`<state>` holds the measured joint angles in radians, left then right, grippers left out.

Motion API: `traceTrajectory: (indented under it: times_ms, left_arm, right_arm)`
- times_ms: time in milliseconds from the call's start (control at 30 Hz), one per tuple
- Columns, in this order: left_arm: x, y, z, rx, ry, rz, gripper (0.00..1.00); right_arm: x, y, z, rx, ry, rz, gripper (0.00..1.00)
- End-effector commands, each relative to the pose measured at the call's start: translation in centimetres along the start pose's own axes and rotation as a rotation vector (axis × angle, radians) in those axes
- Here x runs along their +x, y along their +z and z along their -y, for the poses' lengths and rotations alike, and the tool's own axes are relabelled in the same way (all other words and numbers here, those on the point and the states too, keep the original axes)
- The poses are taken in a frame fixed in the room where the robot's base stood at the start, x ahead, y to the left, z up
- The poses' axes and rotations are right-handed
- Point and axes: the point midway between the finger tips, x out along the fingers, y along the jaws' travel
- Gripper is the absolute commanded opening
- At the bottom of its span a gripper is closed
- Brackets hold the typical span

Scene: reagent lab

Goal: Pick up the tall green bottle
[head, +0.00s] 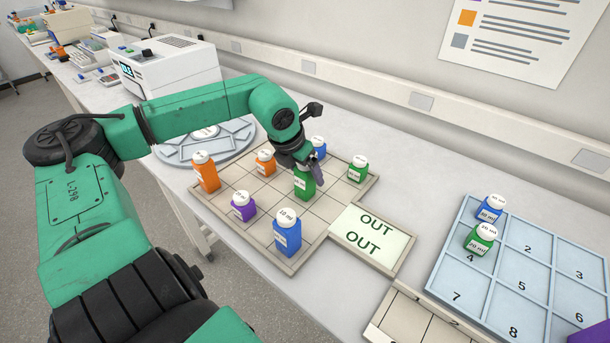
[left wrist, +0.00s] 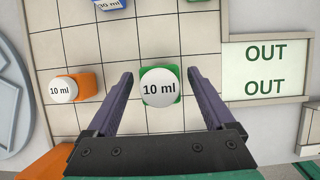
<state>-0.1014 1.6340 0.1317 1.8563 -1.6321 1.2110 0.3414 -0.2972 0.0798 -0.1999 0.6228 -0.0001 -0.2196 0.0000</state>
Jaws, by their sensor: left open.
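The tall green bottle (head: 305,185) stands upright on the beige gridded board (head: 292,266), its upper part partly hidden by my left gripper (head: 314,168) in the head view. In the left wrist view its white "10 ml" cap (left wrist: 160,88) lies between the two fingers of my left gripper (left wrist: 160,75). The fingers are open, with a gap showing on each side of the cap. How far down the bottle they reach is hard to tell. My right gripper does not show.
A tall blue bottle (head: 287,233), purple bottle (head: 243,207), orange bottles (head: 206,173) (head: 265,163), blue bottle (head: 319,149) and short green bottle (head: 357,170) stand around it. An "OUT" panel (head: 372,236) adjoins the board. A numbered tray (head: 520,275) holds two bottles at right.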

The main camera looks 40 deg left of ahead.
Motion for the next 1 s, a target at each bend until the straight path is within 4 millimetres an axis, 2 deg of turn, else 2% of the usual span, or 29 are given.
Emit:
traceTrajectory:
  times_ms: [133, 167, 200, 367, 400, 633, 767, 867, 967, 1000]
  left_arm:
    - [0.0, 0.0, 0.0, -0.001, -0.001, 0.001, 0.88]
    - [0.0, 0.0, 0.0, -0.001, -0.001, 0.001, 0.80]
    - [0.0, 0.0, 0.0, -0.001, -0.001, 0.001, 0.65]
    - [0.0, 0.0, 0.0, -0.001, -0.002, 0.001, 0.03]
    - [0.0, 0.0, 0.0, -0.001, -0.002, 0.001, 0.00]
    - [-0.1, 0.1, 0.0, -0.001, -0.001, 0.002, 0.00]
    - [-0.9, 0.5, 0.0, -0.001, -0.001, 0.004, 0.00]
    - [-2.4, 1.1, 0.0, -0.001, 0.001, 0.006, 0.00]
    - [-5.0, 2.2, -0.1, -0.001, 0.005, 0.007, 0.00]
    - [-6.5, 2.8, -0.2, -0.001, 0.007, 0.006, 0.00]
  right_arm:
    - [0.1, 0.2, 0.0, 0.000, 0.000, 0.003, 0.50]
    - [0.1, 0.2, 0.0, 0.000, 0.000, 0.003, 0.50]
    - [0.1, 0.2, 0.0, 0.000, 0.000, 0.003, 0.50]
    - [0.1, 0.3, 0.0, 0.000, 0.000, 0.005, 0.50]
    - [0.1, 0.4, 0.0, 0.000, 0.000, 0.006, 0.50]
    - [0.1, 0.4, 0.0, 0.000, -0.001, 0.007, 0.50]
    - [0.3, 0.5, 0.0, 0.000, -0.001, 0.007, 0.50]
    - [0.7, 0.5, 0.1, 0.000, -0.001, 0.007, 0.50]
    - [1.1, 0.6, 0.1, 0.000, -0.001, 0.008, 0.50]
    - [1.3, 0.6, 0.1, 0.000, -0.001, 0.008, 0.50]
